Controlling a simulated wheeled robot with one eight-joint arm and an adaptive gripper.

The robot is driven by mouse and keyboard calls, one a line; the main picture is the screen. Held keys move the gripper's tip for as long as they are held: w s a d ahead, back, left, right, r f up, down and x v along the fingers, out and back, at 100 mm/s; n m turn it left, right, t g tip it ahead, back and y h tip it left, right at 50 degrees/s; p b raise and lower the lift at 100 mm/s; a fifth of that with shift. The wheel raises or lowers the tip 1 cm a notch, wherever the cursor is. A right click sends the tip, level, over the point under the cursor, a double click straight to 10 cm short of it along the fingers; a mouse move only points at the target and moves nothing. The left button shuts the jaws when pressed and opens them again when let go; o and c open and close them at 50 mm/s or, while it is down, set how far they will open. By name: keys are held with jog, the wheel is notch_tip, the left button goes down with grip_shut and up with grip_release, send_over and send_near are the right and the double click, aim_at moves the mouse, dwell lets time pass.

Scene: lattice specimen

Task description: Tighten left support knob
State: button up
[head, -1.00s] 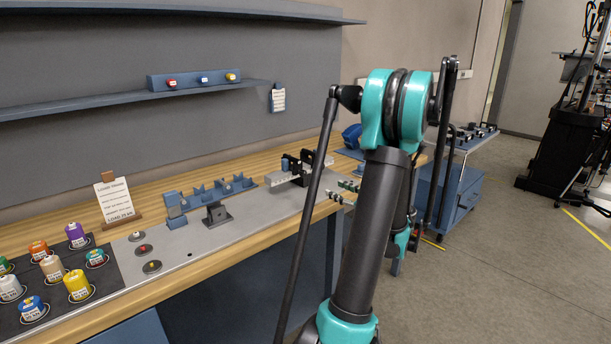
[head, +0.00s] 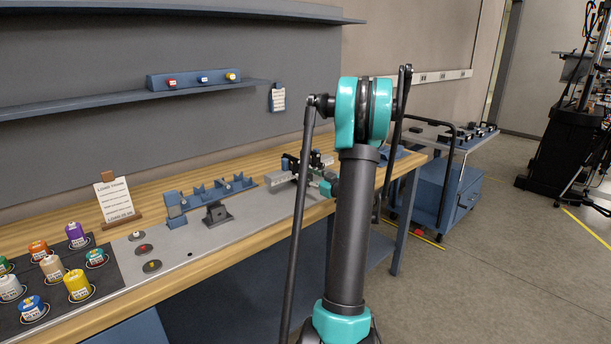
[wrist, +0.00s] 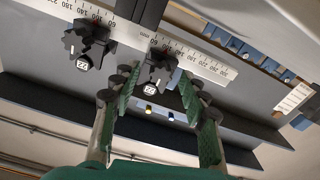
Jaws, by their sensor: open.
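The steel rail fixture with black supports (head: 315,158) stands on the grey plate, partly behind my arm. In the wrist view, two black supports sit on the ruled rail (wrist: 205,65), each with a lobed black knob and a white label. One knob (wrist: 72,42) is at the picture's left. The other knob (wrist: 156,68), on the side toward the blue cradles, shows between my green fingertips. My gripper (wrist: 158,88) is open, with one finger on each side of that knob's picture. I cannot tell whether they touch it. In the head view my gripper is mostly hidden by my arm.
Blue cradles (head: 205,193) and a dark stand (head: 216,215) lie left of the fixture. Coloured weights (head: 78,284) stand on a dark mat at the front left. A sign (head: 115,198) stands behind them. A shelf (head: 130,98) with a button box (head: 195,78) runs along the wall.

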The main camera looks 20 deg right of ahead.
jog(key=shift+w+a, duration=0.25)
jog(key=shift+w, duration=0.35)
grip_shut()
